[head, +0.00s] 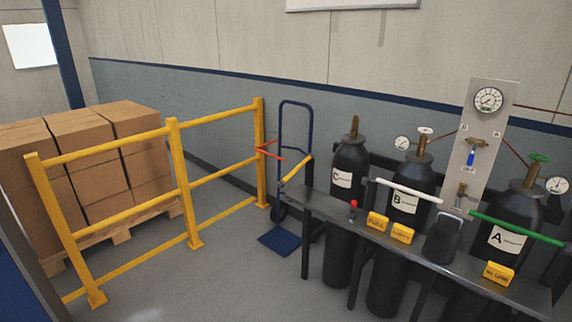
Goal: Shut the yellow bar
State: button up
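The yellow bar (297,170) is a short bar at the left end of the cylinder rack, in the head view. It slants from upper right to lower left, beside the dark cylinder C (350,158) and not across its front. A white bar (408,190) lies across the front of cylinder B (408,207), and a green bar (517,228) across the front of cylinder A (507,242). Which end of the yellow bar is hinged is too small to tell. My gripper is not in view.
The dark rack rail (430,246) carries yellow tags, a dark padlock-shaped block (442,242) and a red-topped piece (353,208). A blue hand truck (282,150) stands just left of the yellow bar. A yellow guard rail (172,183) fronts stacked boxes.

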aim_at(280, 184)
jog(key=i+j, duration=0.15)
jog(key=j, duration=0.2)
jog(key=i+j+z, duration=0.1)
jog(key=j, duration=0.25)
jog(key=i+j, duration=0.2)
jog(key=j, duration=0.15)
jog(key=i+j+z, duration=0.1)
jog(key=j, duration=0.25)
jog(key=i+j, duration=0.2)
jog(key=j, duration=0.15)
jog(key=i, duration=0.65)
jog(key=i+l+u, duration=0.1)
jog(key=i, duration=0.6)
jog(key=i+l, duration=0.15)
jog(key=i, duration=0.5)
jog(key=j+u, duration=0.05)
